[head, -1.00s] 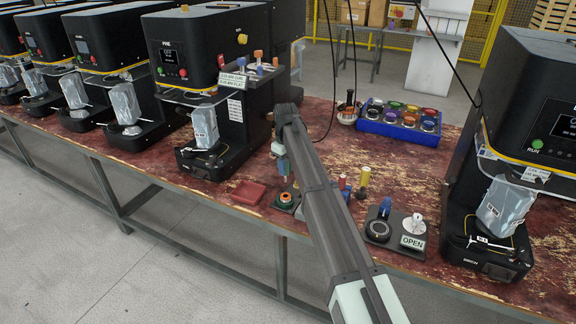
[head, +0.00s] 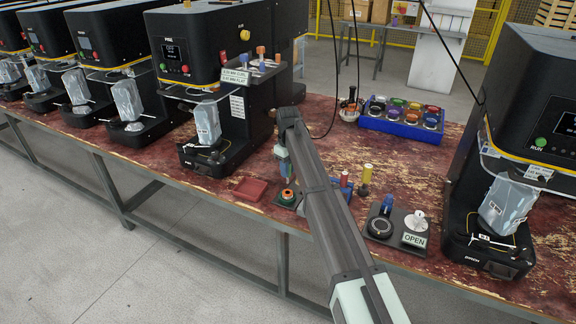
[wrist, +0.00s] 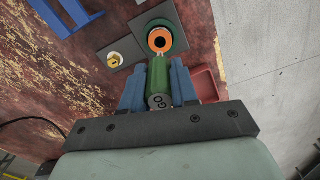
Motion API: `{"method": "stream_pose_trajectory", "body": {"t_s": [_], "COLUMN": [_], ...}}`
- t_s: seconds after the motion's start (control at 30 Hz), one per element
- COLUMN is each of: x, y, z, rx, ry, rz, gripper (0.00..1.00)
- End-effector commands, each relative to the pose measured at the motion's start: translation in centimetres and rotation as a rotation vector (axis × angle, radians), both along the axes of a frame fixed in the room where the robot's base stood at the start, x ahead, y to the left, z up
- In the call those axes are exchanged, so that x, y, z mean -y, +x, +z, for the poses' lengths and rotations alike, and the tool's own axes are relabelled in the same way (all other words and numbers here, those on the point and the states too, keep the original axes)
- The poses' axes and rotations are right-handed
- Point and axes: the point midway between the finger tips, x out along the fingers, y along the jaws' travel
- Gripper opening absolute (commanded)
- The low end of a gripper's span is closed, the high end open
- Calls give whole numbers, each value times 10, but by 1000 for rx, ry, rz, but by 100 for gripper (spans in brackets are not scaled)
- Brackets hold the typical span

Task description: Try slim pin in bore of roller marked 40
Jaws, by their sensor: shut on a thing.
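My gripper (wrist: 158,88) is shut on a green pin (wrist: 159,82) whose end facing the wrist camera reads GO. In the head view my gripper (head: 284,168) hangs just above an orange roller (head: 287,196) near the table's front edge. In the wrist view the roller (wrist: 161,35) shows an orange ring around a dark bore, on a green round seat over a dark plate. The pin's far end points toward the roller; I cannot tell whether it touches. No number is readable on the roller.
A red tray (head: 251,190) lies left of the roller. A yellow pin (head: 366,178) and a red-and-blue piece (head: 345,182) stand right of my arm. A blue rack of coloured caps (head: 400,122) stands behind.

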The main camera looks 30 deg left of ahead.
Motion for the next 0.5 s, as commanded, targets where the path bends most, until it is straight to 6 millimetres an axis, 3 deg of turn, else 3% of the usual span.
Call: {"method": "stream_pose_trajectory", "body": {"t_s": [0.5], "x": [0], "y": [0], "z": [-30], "rx": [0], "ry": [0], "rz": [0], "gripper": [2]}}
